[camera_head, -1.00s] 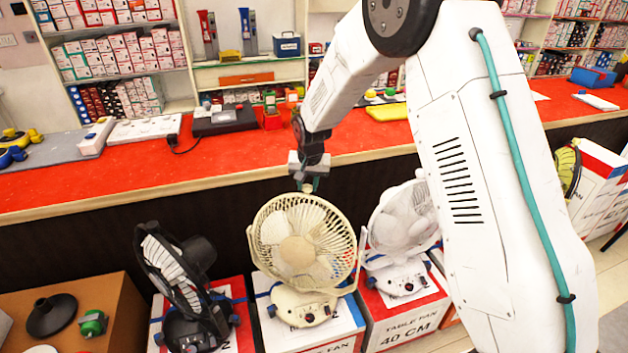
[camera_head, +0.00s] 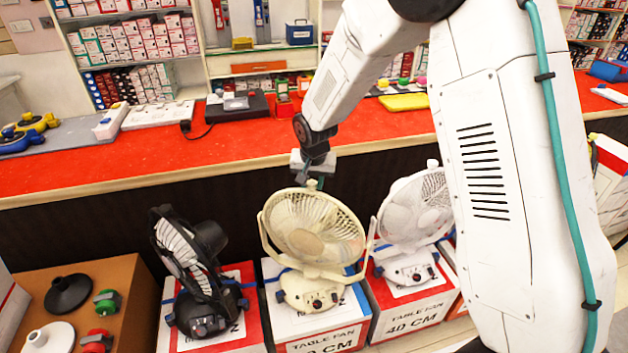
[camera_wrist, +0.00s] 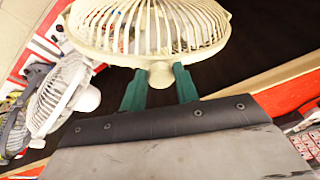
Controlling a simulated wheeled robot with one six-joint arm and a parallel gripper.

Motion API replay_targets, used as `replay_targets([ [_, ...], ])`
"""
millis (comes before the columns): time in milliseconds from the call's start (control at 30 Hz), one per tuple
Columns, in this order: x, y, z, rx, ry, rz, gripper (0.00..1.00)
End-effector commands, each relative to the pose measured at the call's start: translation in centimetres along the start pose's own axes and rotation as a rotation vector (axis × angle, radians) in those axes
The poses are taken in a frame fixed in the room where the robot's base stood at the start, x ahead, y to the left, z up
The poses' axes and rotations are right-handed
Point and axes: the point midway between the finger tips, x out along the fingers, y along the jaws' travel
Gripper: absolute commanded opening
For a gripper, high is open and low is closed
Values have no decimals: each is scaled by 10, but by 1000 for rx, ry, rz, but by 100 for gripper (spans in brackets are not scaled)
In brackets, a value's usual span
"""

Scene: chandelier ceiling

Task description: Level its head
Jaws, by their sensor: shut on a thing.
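The cream table fan (camera_head: 305,243) stands in the middle of three fans, on a red and white box. Its round head sits in a U-shaped yoke above a base with dials, and appears tilted. My gripper (camera_head: 315,184) is at the top back edge of this head. In the wrist view, the green fingers of my gripper (camera_wrist: 160,78) are shut on a small cream knob (camera_wrist: 161,76) at the rim of the fan cage (camera_wrist: 150,28). The exact finger contact is small in the head view.
A black fan (camera_head: 190,265) stands to the left and a white fan (camera_head: 415,215) close to the right. Behind is a red-topped counter (camera_head: 120,165) with its edge near my gripper. A brown box (camera_head: 125,285) with loose parts is at lower left.

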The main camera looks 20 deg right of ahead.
Motion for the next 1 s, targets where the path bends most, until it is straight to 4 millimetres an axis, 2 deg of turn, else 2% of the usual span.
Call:
replay_targets([
  [33,2,-2,7,-3,-12,2,0],
  [67,2,-2,7,-3,-12,2,33],
  [133,2,-2,6,-3,-11,2,52],
  [467,-2,4,0,5,-3,2,52],
  [567,-13,3,0,4,-1,1,52],
  [800,-54,1,2,2,-3,0,52],
  [1000,-74,0,3,1,-6,1,52],
])
